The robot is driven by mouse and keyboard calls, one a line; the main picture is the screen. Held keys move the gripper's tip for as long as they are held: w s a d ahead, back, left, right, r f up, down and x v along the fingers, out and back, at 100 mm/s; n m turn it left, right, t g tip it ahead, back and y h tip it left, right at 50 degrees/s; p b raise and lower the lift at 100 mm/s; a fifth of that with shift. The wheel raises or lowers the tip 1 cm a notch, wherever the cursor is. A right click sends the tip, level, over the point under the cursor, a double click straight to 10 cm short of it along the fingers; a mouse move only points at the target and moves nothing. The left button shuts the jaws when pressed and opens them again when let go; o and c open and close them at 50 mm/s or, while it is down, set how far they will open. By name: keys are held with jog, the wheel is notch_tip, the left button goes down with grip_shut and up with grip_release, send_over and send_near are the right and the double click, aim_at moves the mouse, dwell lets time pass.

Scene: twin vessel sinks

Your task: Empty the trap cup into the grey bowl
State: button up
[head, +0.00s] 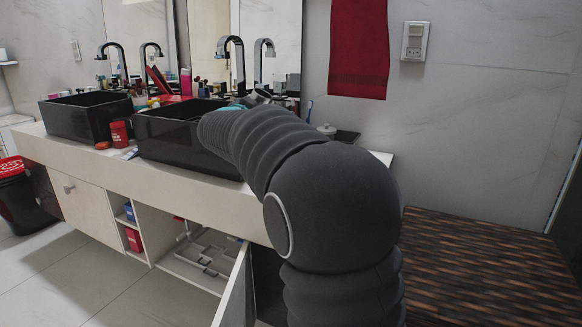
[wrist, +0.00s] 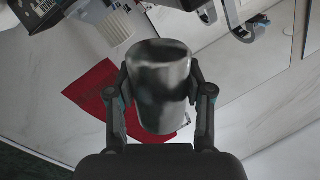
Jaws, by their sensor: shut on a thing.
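A shiny grey metal cup (wrist: 162,98), which looks like the trap cup, sits between the fingers of my gripper (wrist: 160,84) in the wrist view. The two dark fingers press on its sides, so my gripper is shut on it. I cannot see what is inside the cup. I cannot make out the grey bowl in either view.
Two black vessel sinks (head: 177,137) with tall taps stand on a white counter (head: 190,178). Small bottles and a red jar (head: 120,134) crowd the basins. A cabinet door (head: 232,290) hangs open below. A red towel (head: 359,48) hangs on the wall.

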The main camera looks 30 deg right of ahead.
jog(key=shift+w+a+f+n, duration=0.15)
jog(key=shift+w+a+n, duration=0.2)
jog(key=shift+n, duration=0.35)
jog(key=shift+w+a+r+n, duration=0.35)
jog(key=shift+r+n, duration=0.25)
jog(key=shift+n, duration=0.3)
jog(key=shift+w+a+f+n, duration=0.1)
jog(key=shift+a+f+n, duration=0.1)
jog(key=shift+n, duration=0.3)
jog(key=shift+w+a+f+n, duration=0.1)
jog(key=shift+a+n, duration=0.05)
jog(key=shift+n, duration=0.35)
